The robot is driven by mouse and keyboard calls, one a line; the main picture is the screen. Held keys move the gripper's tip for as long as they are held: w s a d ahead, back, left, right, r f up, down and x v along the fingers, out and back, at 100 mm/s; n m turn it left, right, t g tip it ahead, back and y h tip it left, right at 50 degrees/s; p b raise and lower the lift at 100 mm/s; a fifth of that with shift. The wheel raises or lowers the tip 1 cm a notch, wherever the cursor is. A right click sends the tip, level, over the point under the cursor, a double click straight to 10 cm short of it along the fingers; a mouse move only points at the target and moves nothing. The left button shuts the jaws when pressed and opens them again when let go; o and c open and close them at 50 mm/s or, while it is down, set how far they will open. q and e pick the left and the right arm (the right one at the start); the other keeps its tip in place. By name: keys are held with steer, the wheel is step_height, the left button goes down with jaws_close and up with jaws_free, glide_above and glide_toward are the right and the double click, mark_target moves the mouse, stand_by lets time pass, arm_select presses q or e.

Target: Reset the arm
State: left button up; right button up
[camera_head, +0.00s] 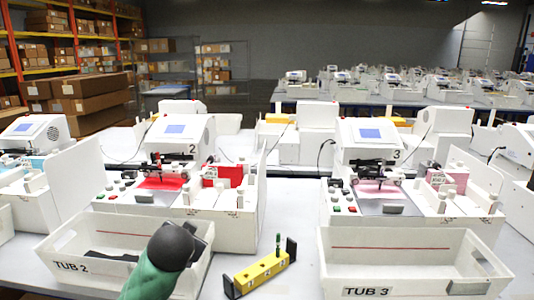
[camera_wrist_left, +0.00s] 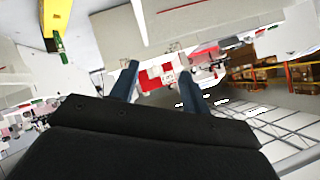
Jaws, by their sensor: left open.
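My left arm (camera_head: 168,250), with a green link and a dark rounded joint, rises from the bottom of the head view in front of Tub 2. Its gripper cannot be made out there. In the left wrist view my left gripper (camera_wrist_left: 158,70) has its two dark fingers spread apart, with nothing held between them. Beyond the fingers a red panel of a plotter (camera_wrist_left: 158,86) shows in a tilted view. My right arm and gripper are in neither view.
Plotters 2 (camera_head: 215,200) and 3 (camera_head: 415,207) stand on the table. Tub 2 (camera_head: 75,268), holding dark items, and Tub 3 (camera_head: 420,285) are in front. A yellow pen holder (camera_head: 262,272) with one green pen (camera_head: 278,244) lies between the tubs.

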arm_select(q)
steer(key=s+d+f+n+g+h, duration=0.1)
steer(key=s+f+g, duration=0.4)
steer(key=s+f, duration=1.3)
steer(key=s+d+f+n+g+h, duration=0.2)
steer(key=s+d+f+g, duration=0.1)
steer(key=s+f, duration=1.5)
steer(key=s+g, duration=0.1)
steer(key=s, duration=0.2)
steer(key=shift+s+d+g, duration=0.25)
steer(key=shift+d+g, duration=0.15)
